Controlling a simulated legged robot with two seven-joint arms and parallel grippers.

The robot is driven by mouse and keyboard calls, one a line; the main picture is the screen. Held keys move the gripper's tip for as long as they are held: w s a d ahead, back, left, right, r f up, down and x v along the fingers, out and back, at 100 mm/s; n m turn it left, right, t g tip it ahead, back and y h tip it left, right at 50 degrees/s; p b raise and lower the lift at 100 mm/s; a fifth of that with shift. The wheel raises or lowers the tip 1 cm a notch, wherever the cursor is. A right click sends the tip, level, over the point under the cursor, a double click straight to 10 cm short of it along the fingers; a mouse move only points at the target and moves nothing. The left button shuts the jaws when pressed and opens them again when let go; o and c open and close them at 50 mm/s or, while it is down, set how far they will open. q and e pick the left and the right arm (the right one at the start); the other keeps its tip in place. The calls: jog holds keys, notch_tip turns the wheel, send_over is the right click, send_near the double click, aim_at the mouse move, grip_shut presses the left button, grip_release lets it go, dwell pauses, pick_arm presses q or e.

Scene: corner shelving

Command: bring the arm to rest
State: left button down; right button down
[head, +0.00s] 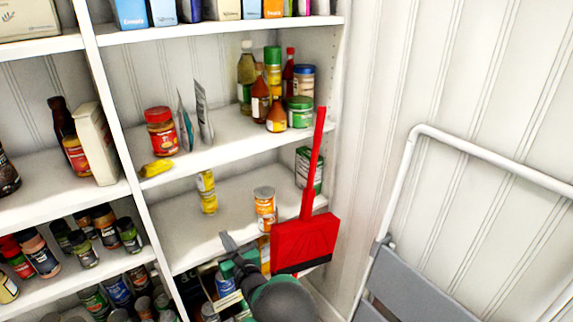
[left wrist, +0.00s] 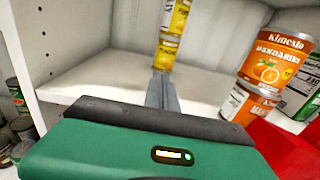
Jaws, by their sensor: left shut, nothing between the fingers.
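My left gripper (head: 226,240) is shut and empty. In the head view it is low in the picture, in front of the shelf (head: 180,235) that holds the yellow cans (head: 207,192) and an orange-labelled can (head: 265,208). In the left wrist view its closed fingers (left wrist: 161,90) point toward the yellow cans (left wrist: 173,30), with the mandarin cans (left wrist: 270,62) to the right. I cannot tell whether the fingertips touch anything. My right gripper is not in view.
A red dustpan (head: 304,240) stands upright just right of my left gripper, in front of the shelf. A folded grey and white chair (head: 410,285) leans at the right. Jars and bottles (head: 275,90) fill the shelf above. White uprights (head: 115,130) divide the shelving.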

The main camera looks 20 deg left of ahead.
pick_arm(q)
jog(key=s+a+n+g+h+p, duration=0.1)
jog(key=s+a+n+g+p, duration=0.35)
jog(key=s+n+g, duration=0.75)
jog(key=s+d+n+h+p, duration=0.2)
jog(key=s+d+n+h, duration=0.4)
jog(key=s, duration=0.6)
jog(key=s+d+r+n+t+h+p, duration=0.1)
jog(key=s+d+r+n+h, duration=0.1)
jog(key=d, duration=0.5)
jog(key=s+d+r+n+t+h+p, duration=0.1)
jog(key=s+d+r+n+h+p, duration=0.1)
jog(key=d+n, duration=0.4)
notch_tip(320, 180, up, 2)
jog(key=shift+s+d+r+h, duration=0.1)
jog(key=shift+s+d+h, duration=0.4)
jog(key=shift+d+h, duration=0.6)
